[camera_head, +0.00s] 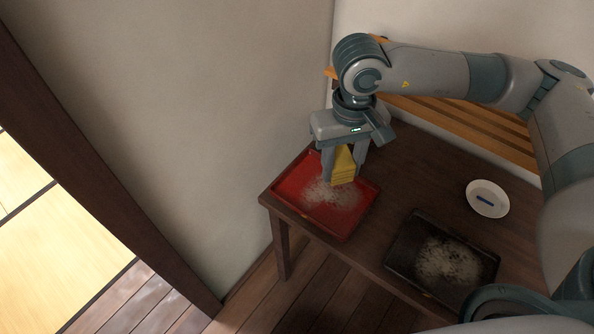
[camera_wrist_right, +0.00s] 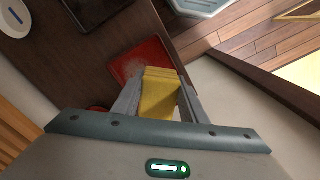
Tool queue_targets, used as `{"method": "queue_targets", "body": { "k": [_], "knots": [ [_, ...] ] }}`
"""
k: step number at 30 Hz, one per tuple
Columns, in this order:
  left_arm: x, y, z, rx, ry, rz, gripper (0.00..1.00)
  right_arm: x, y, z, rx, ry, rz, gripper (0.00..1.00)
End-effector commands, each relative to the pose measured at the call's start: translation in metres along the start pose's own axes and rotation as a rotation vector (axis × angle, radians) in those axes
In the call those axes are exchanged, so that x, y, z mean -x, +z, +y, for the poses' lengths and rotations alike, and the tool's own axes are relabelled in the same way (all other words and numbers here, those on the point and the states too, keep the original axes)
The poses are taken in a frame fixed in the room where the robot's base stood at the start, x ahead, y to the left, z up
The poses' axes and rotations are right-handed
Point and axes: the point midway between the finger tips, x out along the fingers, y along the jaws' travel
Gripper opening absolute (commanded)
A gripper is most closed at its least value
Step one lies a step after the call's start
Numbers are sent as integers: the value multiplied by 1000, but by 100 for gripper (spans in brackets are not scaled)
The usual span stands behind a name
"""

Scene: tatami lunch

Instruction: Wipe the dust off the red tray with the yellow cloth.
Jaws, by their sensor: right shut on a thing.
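The red tray (camera_head: 290,192) lies at the left end of the dark wooden table, with a patch of pale dust (camera_head: 322,197) across its middle. My right gripper (camera_head: 343,170) is over the tray and shut on the folded yellow cloth (camera_head: 343,172). The cloth hangs between the fingers, low above or against the tray's far part; I cannot tell whether it touches. In the right wrist view the cloth (camera_wrist_right: 159,95) is between the fingers and the red tray (camera_wrist_right: 150,55) shows beyond it. My left gripper is not in view.
A black tray (camera_head: 402,250) with pale dust stands to the right on the table (camera_head: 420,180). A white dish (camera_head: 487,190) with a blue item lies farther right. Walls stand close behind and left of the table. A slatted wooden bench (camera_head: 460,125) is behind.

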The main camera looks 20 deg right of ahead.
Motion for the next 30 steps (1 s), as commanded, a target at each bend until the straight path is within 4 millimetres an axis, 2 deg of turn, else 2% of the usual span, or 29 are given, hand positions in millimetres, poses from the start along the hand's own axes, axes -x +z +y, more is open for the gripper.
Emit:
{"method": "queue_targets", "body": {
  "k": [8, 14, 20, 24, 30],
  "knots": [
    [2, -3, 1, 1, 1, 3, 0, 0, -2, -2, -9, 0, -1, 21],
    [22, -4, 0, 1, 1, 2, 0, -8, -20, -15, -103, 0, -3, 21],
    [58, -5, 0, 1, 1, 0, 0, -40, -56, -36, -305, 3, -5, 21],
    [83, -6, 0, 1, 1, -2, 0, -73, -79, -45, -454, 5, -4, 21],
    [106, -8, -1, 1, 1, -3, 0, -115, -96, -49, -598, 4, 0, 21]
  ]
}}
